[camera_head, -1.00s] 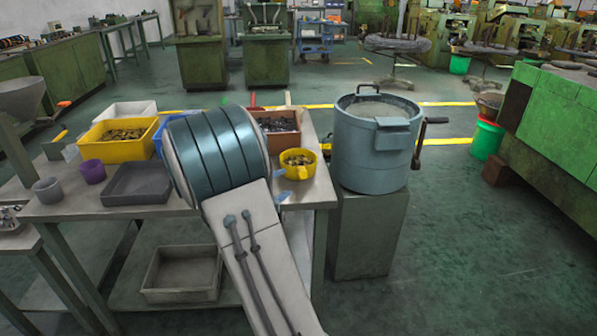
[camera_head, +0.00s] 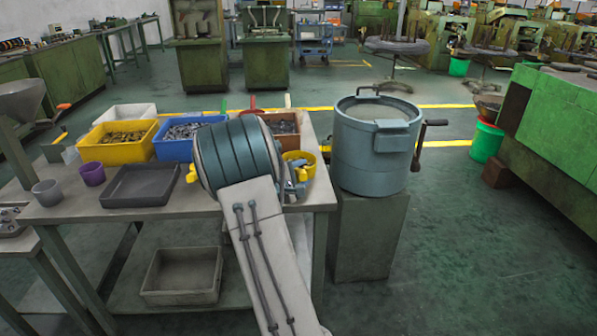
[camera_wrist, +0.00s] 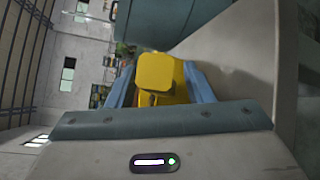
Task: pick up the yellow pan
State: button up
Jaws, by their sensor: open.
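The yellow pan (camera_head: 294,157) stands near the right end of the table and is partly hidden behind my arm and gripper in the head view. In the wrist view the yellow pan (camera_wrist: 168,75) lies between the two blue fingers, with a flat yellow part nearest the camera. My gripper (camera_wrist: 158,78) is open, with one finger on each side of the yellow. In the head view my gripper (camera_head: 299,182) is at the pan's near side, partly hidden by my wrist. I cannot tell whether the fingers touch the pan.
A yellow bin (camera_head: 90,150), a blue bin (camera_head: 168,149), a reddish-brown bin (camera_head: 286,143) and a dark grey tray (camera_head: 139,199) share the table (camera_head: 75,208). A small yellow piece (camera_head: 192,174) shows left of my arm. A large grey-blue drum (camera_head: 371,165) stands close on the right.

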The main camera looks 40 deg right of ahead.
grip_shut()
jog(key=shift+r, duration=0.1)
notch_tip(320, 180, up, 4)
jog(key=shift+r+p, duration=0.2)
jog(key=shift+p, duration=0.1)
jog(key=s+d+r, duration=0.6)
jog(key=s+d, duration=0.1)
jog(key=s, duration=0.2)
jog(key=shift+d+r+b, duration=0.3)
jog(key=shift+b, duration=0.05)
